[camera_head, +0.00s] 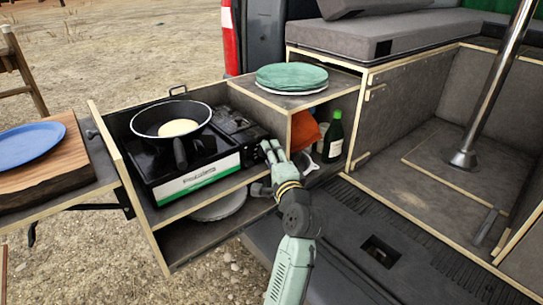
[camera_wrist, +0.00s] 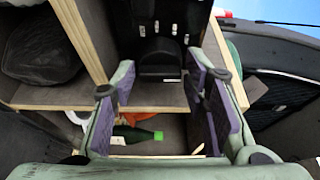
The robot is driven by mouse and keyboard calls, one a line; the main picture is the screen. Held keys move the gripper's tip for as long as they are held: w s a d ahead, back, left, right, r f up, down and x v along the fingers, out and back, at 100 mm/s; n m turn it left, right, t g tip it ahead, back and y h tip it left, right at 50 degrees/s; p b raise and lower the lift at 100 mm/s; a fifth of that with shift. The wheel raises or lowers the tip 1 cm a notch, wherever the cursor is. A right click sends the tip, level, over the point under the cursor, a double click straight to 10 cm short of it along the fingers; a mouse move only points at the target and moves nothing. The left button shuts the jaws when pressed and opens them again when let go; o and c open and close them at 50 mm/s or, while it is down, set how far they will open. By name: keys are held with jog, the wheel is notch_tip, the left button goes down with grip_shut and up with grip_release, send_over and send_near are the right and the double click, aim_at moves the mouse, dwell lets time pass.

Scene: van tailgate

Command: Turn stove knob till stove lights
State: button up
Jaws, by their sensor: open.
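The portable camping stove (camera_head: 212,176) sits in the pulled-out drawer, its front white with a green stripe. A black pan (camera_head: 172,118) with a pale round food piece stands on it, and no flame shows. My gripper (camera_head: 272,153) is at the stove's right end, its fingers open. In the wrist view my gripper (camera_wrist: 162,80) has its two purple-padded fingers spread. A black slotted part of the stove (camera_wrist: 158,30) lies beyond them, with a dark rounded piece (camera_wrist: 160,74) between the fingertips that may be the knob. I cannot tell whether the fingers touch it.
Green plates (camera_head: 291,77) rest on the shelf above. A green bottle (camera_head: 333,138) and an orange item (camera_head: 304,131) stand in the compartment right of my gripper. A blue plate (camera_head: 30,144) lies on a wooden board at the left. A metal pole (camera_head: 492,85) stands right.

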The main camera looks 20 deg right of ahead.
jog(key=shift+c, duration=0.2)
jog(key=c, duration=0.8)
jog(key=shift+f, duration=0.1)
